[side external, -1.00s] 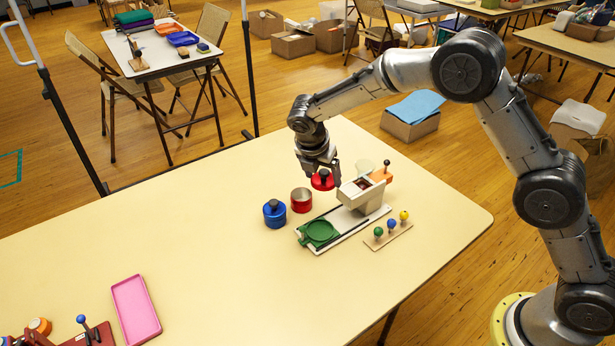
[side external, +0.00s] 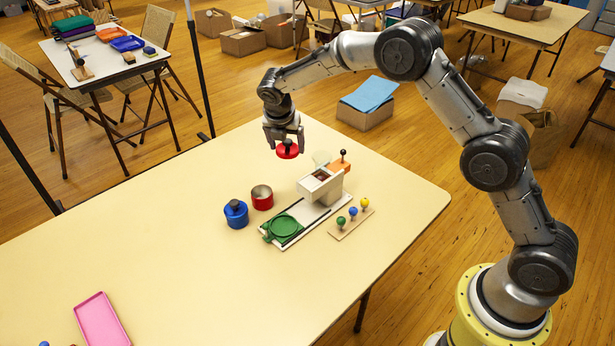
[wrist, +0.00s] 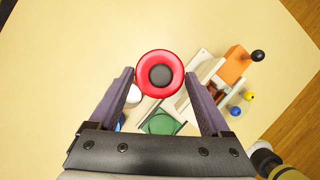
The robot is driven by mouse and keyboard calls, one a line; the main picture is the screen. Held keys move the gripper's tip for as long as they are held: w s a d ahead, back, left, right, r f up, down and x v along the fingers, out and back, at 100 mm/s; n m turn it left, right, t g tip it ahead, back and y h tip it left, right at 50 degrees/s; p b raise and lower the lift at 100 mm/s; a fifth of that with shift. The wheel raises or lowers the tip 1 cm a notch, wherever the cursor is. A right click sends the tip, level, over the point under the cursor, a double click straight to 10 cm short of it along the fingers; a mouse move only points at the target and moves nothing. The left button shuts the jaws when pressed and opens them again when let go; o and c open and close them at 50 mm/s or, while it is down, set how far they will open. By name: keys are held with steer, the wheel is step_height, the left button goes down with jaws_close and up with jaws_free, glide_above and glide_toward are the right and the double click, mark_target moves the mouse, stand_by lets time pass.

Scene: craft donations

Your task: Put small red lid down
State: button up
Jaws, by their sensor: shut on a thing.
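The small red lid (side external: 288,153) has a dark knob and hangs above the table, apart from it. My gripper (side external: 287,143) is shut on the lid, with its fingers on either side; the wrist view also shows the lid (wrist: 144,75) between the fingertips (wrist: 160,78). An open red tin (side external: 262,203) stands on the table below and left of the lid in the side view.
A blue tin with a dark knob (side external: 236,216) stands beside the red tin. A device with a white box (side external: 322,188) and green round dish (side external: 285,228) sits to the right, near a strip with coloured knobs (side external: 352,223). The tan table (side external: 150,240) has free room at left.

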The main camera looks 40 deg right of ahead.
steer(key=shift+m+g, duration=0.4)
steer(key=shift+m, duration=0.3)
steer(key=d+f, duration=0.3)
steer(key=w+d+f, duration=0.1)
steer(key=d+f, duration=0.2)
steer(key=f, duration=0.1)
steer(key=d+f, duration=0.3)
steer(key=shift+w+f, duration=0.35)
steer(key=shift+f, duration=2.05)
steer(key=shift+f, duration=0.1)
steer(key=o, duration=1.1)
steer(key=shift+o, duration=0.2)
steer(key=v, duration=1.2)
steer(key=shift+a, duration=0.2)
